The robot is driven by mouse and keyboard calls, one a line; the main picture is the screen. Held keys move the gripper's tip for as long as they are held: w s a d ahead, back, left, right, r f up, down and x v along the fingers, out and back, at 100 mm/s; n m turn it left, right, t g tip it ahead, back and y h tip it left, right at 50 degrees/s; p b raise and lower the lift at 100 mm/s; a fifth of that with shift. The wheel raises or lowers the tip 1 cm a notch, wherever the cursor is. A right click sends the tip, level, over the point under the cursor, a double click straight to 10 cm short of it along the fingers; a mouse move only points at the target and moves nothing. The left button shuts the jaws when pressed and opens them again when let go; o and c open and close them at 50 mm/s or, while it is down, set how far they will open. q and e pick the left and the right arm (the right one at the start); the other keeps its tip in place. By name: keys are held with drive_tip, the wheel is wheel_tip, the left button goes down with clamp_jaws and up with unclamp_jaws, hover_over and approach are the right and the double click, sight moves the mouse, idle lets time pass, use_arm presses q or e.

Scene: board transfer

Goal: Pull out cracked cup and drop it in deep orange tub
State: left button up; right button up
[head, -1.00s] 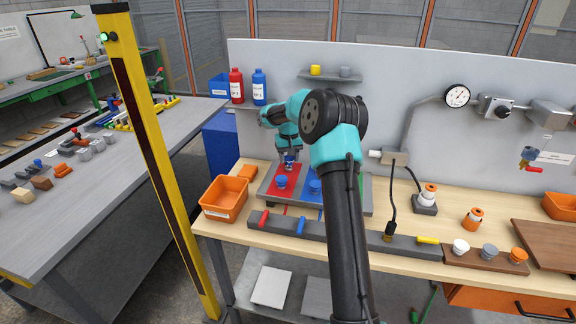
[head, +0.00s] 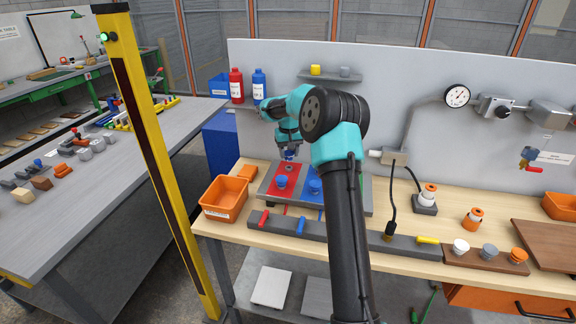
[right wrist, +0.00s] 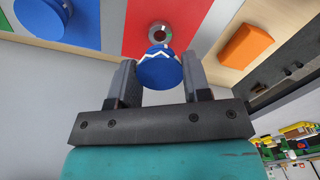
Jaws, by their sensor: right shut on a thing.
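The cracked cup (right wrist: 158,72) is blue with a white zigzag line, held between my right gripper's fingers (right wrist: 158,82). My right gripper (head: 289,154) is shut on it, above the back of the board's red panel (head: 285,173). In the right wrist view the cup appears apart from a round metal socket (right wrist: 158,33) in the red panel. The deep orange tub (head: 224,198) stands on the bench left of the board, with a label on its front. My left gripper is in neither view.
Other blue cups stand on the red panel (head: 281,182) and the blue panel (head: 315,187). An orange block (head: 246,172) lies behind the tub. A yellow post (head: 160,160) rises left of the bench. A grey rail with coloured handles (head: 340,238) runs along the front.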

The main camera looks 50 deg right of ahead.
drive_tip(key=shift+r, duration=1.45)
drive_tip(key=w+a+f, duration=0.1)
drive_tip(key=w+a, duration=0.2)
drive_tip(key=a, duration=0.9)
drive_tip(key=w+a+f, duration=0.2)
drive_tip(key=w+a, duration=0.2)
drive_tip(key=a, duration=0.9)
drive_tip(key=shift+a+f, duration=0.1)
drive_tip(key=shift+f, duration=3.05)
drive_tip(key=shift+f, duration=0.15)
